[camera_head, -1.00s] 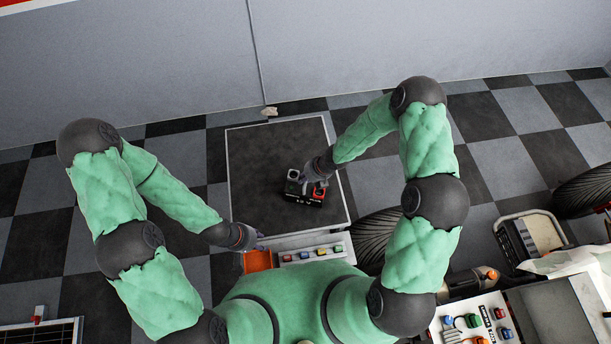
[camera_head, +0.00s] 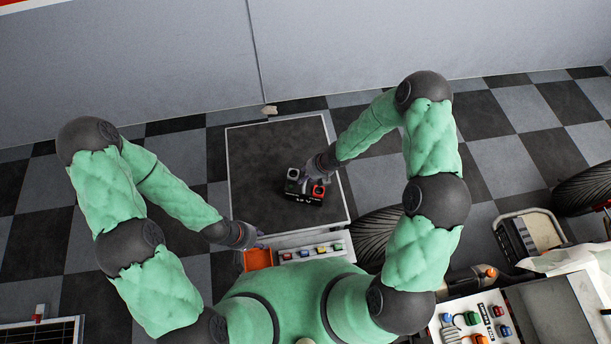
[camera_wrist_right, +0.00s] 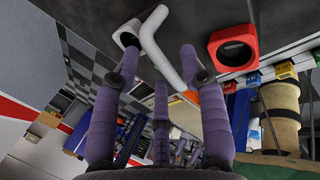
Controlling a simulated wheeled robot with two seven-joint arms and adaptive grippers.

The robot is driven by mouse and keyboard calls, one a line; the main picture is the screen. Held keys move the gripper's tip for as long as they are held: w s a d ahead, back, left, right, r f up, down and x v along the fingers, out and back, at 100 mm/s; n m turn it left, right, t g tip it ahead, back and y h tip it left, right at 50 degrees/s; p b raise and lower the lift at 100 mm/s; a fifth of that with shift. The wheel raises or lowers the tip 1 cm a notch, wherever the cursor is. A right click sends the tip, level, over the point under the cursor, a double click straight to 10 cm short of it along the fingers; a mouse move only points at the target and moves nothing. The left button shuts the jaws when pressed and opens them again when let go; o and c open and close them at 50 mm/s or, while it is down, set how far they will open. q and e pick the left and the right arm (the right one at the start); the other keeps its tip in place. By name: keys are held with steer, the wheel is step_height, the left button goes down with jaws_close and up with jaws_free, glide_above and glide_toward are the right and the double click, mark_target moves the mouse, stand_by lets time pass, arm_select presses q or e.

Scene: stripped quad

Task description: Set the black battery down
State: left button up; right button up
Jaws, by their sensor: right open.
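The black battery (camera_head: 304,197) stands on the dark top of a low table (camera_head: 258,160). It has a pale square ring and a red square ring on top. In the right wrist view the red ring (camera_wrist_right: 233,47), the pale ring (camera_wrist_right: 126,34) and a pale bent bar (camera_wrist_right: 160,48) show close to the fingers. My right gripper (camera_head: 325,176) is open at the battery's far right side, its purple fingers (camera_wrist_right: 160,62) spread and empty. Whether a finger touches the battery is unclear. My left gripper (camera_head: 257,239) is small at the table's near left corner; its fingers are hard to make out.
An orange tray (camera_head: 258,259) and a pale strip with several coloured pieces (camera_head: 312,252) lie at the table's near edge. A black tyre (camera_head: 375,236) stands to the right. The table's left and far parts are clear. A grey wall (camera_head: 350,50) stands behind.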

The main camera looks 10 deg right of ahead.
steer(key=p+v, duration=0.5)
steer(key=v, duration=0.5)
steer(key=s+a+f+m+g, duration=0.1)
steer(key=s+a+f+m, duration=0.1)
steer(key=s+m, duration=0.7)
steer(key=s+a+f+m+g, duration=0.1)
steer(key=s+m, duration=0.8)
steer(key=m, duration=1.5)
steer(key=shift+a+f+m, duration=0.3)
steer(key=shift+a+f, duration=0.25)
steer(key=shift+f, duration=0.05)
steer(key=shift+s, duration=0.1)
